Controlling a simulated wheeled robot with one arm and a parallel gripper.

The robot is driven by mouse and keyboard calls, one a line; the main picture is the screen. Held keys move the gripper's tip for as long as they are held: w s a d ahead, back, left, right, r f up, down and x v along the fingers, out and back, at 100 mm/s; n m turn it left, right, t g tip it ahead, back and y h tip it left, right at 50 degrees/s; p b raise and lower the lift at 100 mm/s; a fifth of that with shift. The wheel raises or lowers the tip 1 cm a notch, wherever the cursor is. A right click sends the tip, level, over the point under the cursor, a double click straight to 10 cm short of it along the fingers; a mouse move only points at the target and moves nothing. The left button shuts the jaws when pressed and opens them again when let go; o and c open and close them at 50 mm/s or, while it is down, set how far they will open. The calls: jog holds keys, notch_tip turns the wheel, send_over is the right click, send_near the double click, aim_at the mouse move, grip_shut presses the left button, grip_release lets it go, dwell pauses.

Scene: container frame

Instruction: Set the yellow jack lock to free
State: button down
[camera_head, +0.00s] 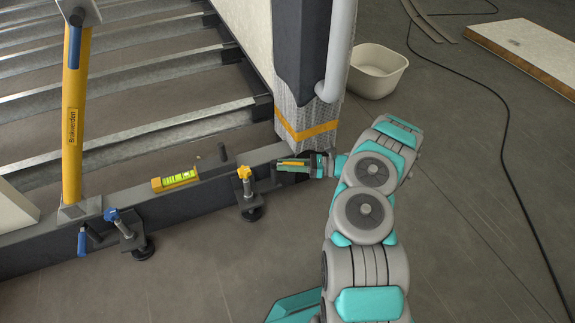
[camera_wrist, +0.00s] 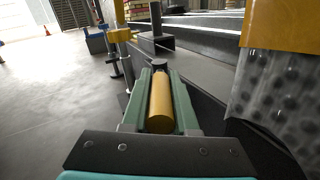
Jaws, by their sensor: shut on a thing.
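My gripper (camera_head: 283,163) is shut on the yellow lock handle (camera_wrist: 160,105), a cylinder lying lengthwise between its two green fingers in the wrist view. In the head view the handle (camera_head: 291,163) shows only as a thin yellow strip between the fingers. The dark end of the handle points away from my wrist, toward the beam. The yellow jack (camera_head: 245,184), with a yellow star knob on top, stands just left of my gripper on the frame beam. How the handle joins its lock is hidden.
A blue-knobbed jack (camera_head: 121,226) with a blue handle (camera_head: 82,241) is further left. A yellow level (camera_head: 175,180) lies on the beam (camera_head: 210,185). A wrapped corner post (camera_head: 308,122) stands close beside my gripper. A white tub (camera_head: 377,72) and black cable lie behind; floor at right is mostly clear.

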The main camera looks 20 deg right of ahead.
jog(key=c, duration=0.7)
grip_release()
jog(key=p+v, duration=0.1)
jog(key=v, duration=0.6)
jog(key=shift+s+d, duration=0.15)
jog(key=shift+d, duration=0.15)
jog(key=shift+d, duration=0.1)
